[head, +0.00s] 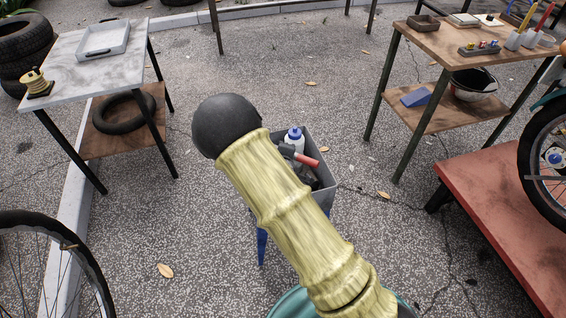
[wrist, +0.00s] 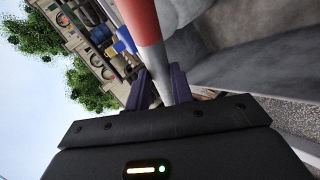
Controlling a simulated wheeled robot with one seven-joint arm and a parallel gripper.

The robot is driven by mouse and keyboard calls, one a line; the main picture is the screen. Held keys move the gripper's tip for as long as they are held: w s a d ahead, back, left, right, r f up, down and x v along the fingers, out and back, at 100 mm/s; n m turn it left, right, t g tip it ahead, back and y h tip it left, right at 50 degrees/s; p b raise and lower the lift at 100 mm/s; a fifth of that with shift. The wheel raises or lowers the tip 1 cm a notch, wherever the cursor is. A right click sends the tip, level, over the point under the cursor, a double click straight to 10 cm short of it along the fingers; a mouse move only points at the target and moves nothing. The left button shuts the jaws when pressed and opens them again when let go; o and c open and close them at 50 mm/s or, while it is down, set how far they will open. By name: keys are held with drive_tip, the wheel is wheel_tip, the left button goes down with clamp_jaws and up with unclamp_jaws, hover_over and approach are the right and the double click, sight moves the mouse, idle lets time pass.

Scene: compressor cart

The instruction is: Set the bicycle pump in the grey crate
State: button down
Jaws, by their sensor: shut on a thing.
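The bicycle pump, a slim tube with a red section and a pale grey section, shows in the wrist view (wrist: 144,24). My gripper (wrist: 163,84) has its dark purple fingers shut on the pale part. In the head view my own arm hides most of the gripper; a red and pale piece that looks like the pump (head: 306,159) shows just past the arm, over the grey crate. The grey crate (head: 326,194) is partly hidden behind my arm, and its grey wall fills the right of the wrist view (wrist: 255,65). I cannot tell whether the pump touches the crate.
A grey table (head: 75,75) with a tray stands left, a wooden workbench (head: 460,50) right. A red platform (head: 510,220) carries a motorcycle at right. A bicycle wheel (head: 50,265) is front left.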

wheel_tip(320, 180, down, 4)
drive_tip(key=shift+d+r+b, duration=0.15)
drive_tip(key=shift+b, duration=0.45)
drive_tip(key=c, duration=1.2)
unclamp_jaws()
drive_tip(key=p+v, duration=0.2)
drive_tip(key=v, duration=1)
